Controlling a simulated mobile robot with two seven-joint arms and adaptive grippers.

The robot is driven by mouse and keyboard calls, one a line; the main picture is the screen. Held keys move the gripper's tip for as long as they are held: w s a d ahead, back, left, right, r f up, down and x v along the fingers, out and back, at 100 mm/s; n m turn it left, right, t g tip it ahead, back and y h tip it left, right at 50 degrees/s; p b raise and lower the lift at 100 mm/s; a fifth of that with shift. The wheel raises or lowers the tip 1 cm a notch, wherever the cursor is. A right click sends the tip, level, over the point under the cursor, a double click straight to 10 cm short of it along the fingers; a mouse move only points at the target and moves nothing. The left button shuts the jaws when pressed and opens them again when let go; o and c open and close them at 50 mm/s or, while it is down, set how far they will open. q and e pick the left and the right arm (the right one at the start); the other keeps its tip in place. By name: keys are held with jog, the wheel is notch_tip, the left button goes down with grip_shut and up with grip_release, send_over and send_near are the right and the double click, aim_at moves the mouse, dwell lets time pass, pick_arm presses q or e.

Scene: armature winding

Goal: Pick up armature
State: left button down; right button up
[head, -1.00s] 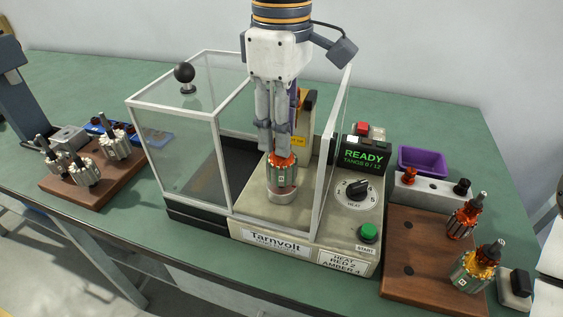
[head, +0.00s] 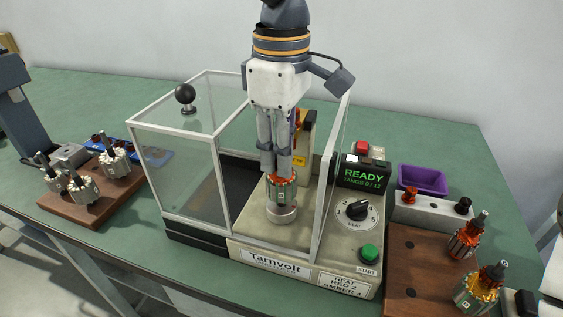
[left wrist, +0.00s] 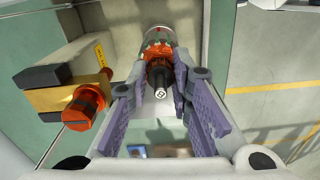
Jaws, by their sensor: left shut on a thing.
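A red-wound armature (head: 281,194) stands upright in a round metal seat (head: 281,214) on the beige Tarnvolt machine (head: 300,240). My left gripper (head: 279,174) points down from above, with its fingers shut on the armature's upper part. In the left wrist view the same armature (left wrist: 158,62) lies between the fingertips, its shaft end towards the camera. Whether its lower end still touches the seat is hard to tell. Another red armature (head: 466,240) and an amber armature (head: 478,289) stand on the right wooden board (head: 408,268). My right gripper is not in view.
A clear framed guard (head: 178,181) with a black knob (head: 185,94) stands left of the seat. Its clear side panel is close to the gripper's right. Several bare cores stand on the left board (head: 70,213). A purple bin (head: 423,180) is at the right.

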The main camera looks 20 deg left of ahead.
pick_arm(q)
jog(key=s+r, duration=1.2)
jog(key=s, duration=0.2)
jog(key=shift+d+r, duration=0.1)
jog(key=shift+d, duration=0.05)
